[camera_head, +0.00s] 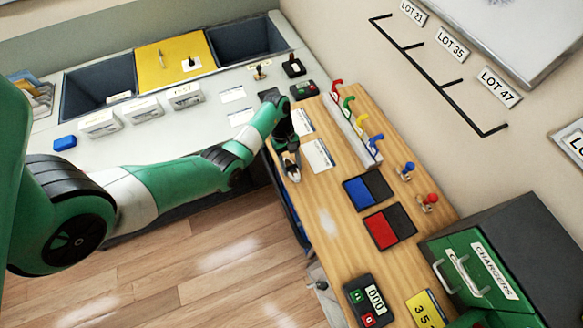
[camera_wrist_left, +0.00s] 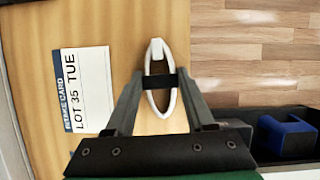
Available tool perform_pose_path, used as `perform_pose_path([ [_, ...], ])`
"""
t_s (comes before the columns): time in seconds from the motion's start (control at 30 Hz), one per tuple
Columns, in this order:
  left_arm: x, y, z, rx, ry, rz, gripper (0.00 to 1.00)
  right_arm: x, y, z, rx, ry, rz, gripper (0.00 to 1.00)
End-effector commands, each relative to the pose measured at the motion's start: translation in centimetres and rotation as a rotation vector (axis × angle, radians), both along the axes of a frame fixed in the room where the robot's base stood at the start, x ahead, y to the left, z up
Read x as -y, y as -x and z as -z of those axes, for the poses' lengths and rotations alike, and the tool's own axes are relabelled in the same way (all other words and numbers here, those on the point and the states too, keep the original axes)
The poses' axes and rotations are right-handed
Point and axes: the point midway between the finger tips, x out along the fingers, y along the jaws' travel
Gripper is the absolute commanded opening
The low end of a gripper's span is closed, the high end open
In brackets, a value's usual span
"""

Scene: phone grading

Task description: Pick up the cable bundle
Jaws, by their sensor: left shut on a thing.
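The cable bundle (camera_wrist_left: 157,50) is a white loop with a black band around its middle. It shows in the left wrist view between the two fingers of my left gripper (camera_wrist_left: 160,84), which is shut on it at the band. In the head view my left gripper (camera_head: 291,168) points down at the wooden table's left edge, and a small pale part of the bundle shows at its tips. I cannot tell whether the bundle touches the wood or hangs just above it. My right gripper is not in view.
A LOT 35 TUE card (camera_wrist_left: 82,88) lies beside the bundle. The wooden table (camera_head: 330,225) also bears a hook rack (camera_head: 350,130), a blue pad (camera_head: 358,194), a red pad (camera_head: 381,232) and stamps. A green drawer unit (camera_head: 480,270) stands at the lower right.

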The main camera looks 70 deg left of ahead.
Motion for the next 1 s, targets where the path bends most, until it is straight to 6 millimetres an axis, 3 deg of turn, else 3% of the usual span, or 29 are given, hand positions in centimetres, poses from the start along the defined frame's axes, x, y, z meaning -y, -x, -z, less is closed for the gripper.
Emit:
perform_pose_path([
  [0.37,0.0,0.0,-0.5,0.001,0.0,0.0,0.0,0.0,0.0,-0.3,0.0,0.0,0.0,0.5],
  [0.47,0.0,-0.1,-1.5,0.002,-0.001,0.0,0.0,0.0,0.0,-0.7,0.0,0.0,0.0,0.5],
  [0.57,-0.1,-0.1,-3.8,0.004,-0.004,0.0,0.0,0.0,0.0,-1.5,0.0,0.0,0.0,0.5],
  [0.67,1.0,1.1,-5.9,0.002,-0.001,0.001,0.0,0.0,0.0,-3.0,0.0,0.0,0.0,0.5],
  [0.73,2.2,2.4,-8.8,0.001,0.001,0.002,0.0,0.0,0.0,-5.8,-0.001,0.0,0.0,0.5],
  [0.8,3.0,3.3,-10.4,-0.001,0.002,0.0,0.0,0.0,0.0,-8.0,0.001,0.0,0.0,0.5],
  [1.0,6.6,7.2,-12.6,-0.003,0.003,0.0,0.0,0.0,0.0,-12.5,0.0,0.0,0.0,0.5],
])
